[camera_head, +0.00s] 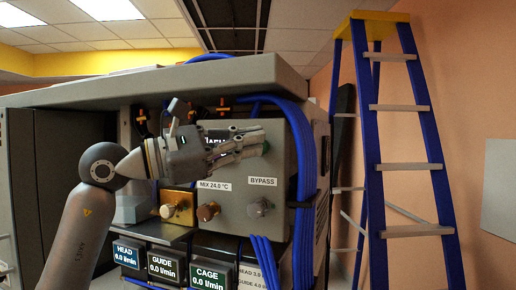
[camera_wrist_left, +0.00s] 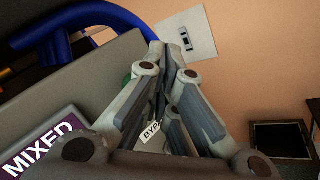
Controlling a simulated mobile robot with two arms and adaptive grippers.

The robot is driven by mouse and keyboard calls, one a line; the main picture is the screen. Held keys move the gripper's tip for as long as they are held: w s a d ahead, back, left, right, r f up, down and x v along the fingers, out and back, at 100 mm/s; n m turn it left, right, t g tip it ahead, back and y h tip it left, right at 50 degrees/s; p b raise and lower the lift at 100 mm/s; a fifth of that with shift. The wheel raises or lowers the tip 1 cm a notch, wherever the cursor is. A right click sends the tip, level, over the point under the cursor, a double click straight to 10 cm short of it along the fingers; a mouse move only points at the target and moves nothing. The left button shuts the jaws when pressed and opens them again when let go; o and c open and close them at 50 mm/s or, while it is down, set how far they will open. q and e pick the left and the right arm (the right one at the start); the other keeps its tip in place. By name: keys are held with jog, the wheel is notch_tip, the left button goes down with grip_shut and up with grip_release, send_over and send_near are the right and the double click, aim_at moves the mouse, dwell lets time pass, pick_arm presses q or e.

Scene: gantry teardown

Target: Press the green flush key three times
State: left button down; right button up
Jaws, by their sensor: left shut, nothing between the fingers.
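The green flush key (camera_head: 266,147) shows as a small green piece on the grey panel, at the fingertips of my left gripper (camera_head: 256,142). In the left wrist view a sliver of the green key (camera_wrist_left: 127,79) shows beside a finger; the rest is hidden. My left gripper (camera_wrist_left: 160,58) is shut and empty, its fingers pointing at the panel. I cannot tell whether the tips touch the key. My right gripper is not in view.
A grey top slab (camera_head: 200,84) overhangs the arm. A blue stepladder (camera_head: 423,115) stands at right.

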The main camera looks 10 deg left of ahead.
pick_arm(q)
jog(key=shift+w+d, duration=0.1)
jog(key=shift+w, duration=0.4)
dwell(0.8)
jog(key=shift+s, duration=0.95)
jog(key=shift+s+b, duration=0.1)
jog(key=shift+b, duration=0.2)
jog(key=s, duration=0.2)
jog(key=s+b, duration=0.1)
jog(key=s, duration=0.1)
jog(key=s+a+b, duration=0.1)
jog(key=shift+s, duration=0.4)
